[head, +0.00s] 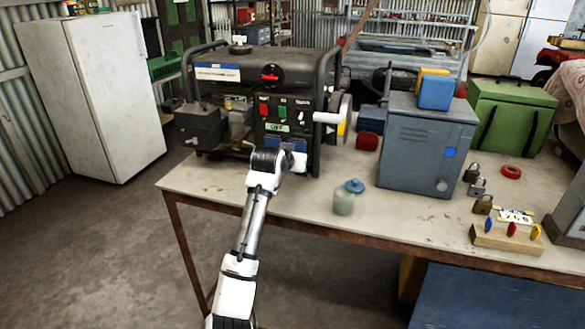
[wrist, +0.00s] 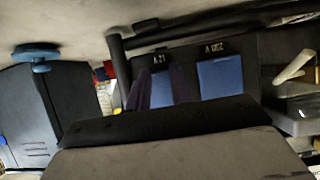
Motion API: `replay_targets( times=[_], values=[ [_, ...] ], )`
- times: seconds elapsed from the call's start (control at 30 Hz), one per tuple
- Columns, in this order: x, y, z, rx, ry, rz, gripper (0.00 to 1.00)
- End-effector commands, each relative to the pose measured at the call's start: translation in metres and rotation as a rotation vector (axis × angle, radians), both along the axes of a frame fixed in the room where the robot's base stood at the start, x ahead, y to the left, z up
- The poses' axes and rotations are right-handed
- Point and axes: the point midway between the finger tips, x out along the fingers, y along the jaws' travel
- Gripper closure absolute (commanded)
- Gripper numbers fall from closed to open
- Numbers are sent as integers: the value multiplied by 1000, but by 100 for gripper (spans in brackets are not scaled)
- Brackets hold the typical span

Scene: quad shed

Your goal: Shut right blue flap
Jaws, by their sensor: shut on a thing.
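Two blue flaps sit side by side low on the generator's front panel. In the wrist view, which looks turned over, one blue flap (wrist: 221,77) lies flat in the panel. The other, the right blue flap (wrist: 161,88), stands swung out, with dark shapes against its edge. In the head view a bit of blue (head: 299,147) shows beside my gripper (head: 284,158), which is at the panel's lower part. My gripper is shut on what looks like the right blue flap; its fingertips are mostly hidden.
The black generator (head: 270,75) stands on the workbench (head: 225,195). A white handle (head: 328,118) sticks out of the generator's right side.

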Motion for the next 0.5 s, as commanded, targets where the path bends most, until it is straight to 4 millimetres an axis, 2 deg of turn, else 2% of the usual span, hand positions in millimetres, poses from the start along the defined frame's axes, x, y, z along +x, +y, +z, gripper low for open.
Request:
replay_targets(
  times=[0.03, 0.5],
  values=[
    [1, 0, -5, -7, -19, 0, 100],
    [4, -1, -4, -28, -88, 1, 100]
  ],
)
